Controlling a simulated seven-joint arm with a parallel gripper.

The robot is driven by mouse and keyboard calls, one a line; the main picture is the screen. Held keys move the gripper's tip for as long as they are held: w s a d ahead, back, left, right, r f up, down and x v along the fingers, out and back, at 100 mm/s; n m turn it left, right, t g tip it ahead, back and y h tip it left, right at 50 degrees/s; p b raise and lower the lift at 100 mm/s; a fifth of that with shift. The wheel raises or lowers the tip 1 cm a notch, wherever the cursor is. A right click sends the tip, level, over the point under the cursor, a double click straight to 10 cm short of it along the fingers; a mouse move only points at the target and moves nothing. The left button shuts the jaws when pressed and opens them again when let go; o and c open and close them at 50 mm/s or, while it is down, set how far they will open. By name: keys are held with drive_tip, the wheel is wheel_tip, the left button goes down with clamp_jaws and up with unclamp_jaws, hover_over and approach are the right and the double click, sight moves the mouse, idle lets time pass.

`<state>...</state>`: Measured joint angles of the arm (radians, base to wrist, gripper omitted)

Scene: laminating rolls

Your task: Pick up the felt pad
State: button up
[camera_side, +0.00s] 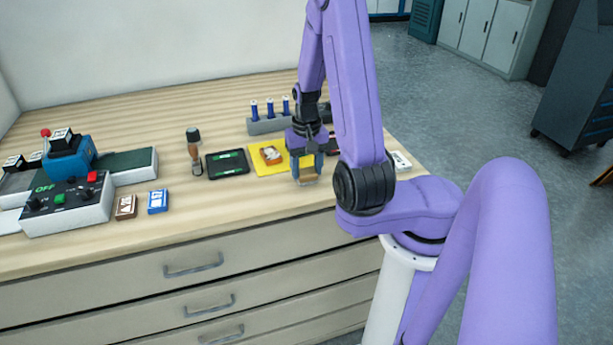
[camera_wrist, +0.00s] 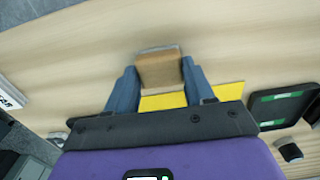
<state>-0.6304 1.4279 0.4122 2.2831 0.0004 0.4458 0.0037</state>
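A small tan block with a greyish far edge, which I take to be the felt pad (camera_wrist: 160,72), sits between my gripper's two blue-grey fingers in the wrist view. In the side view the felt pad (camera_side: 309,181) shows just below the fingertips, near the front edge of the bench. My gripper (camera_side: 306,170) points down at it. In the wrist view my gripper (camera_wrist: 160,78) has one finger close along each side of the pad. I cannot tell whether the fingers press on it or whether it touches the bench.
A yellow sheet (camera_side: 264,168) with an orange-brown item lies just left of my gripper, then a black tray (camera_side: 227,163). Behind stands a grey rack (camera_side: 268,125) with blue-topped tubes. A control box (camera_side: 68,205) is far left. Bare bench lies in front of the tray.

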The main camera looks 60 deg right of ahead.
drive_tip(key=c, duration=0.4)
drive_tip(key=shift+o, duration=0.2)
drive_tip(key=shift+r, duration=0.8)
drive_tip(key=s+a+r, duration=0.5)
drive_tip(key=s+r, duration=0.6)
drive_tip(key=s, duration=0.2)
drive_tip(key=shift+r, duration=0.2)
drive_tip(key=shift+a, duration=0.1)
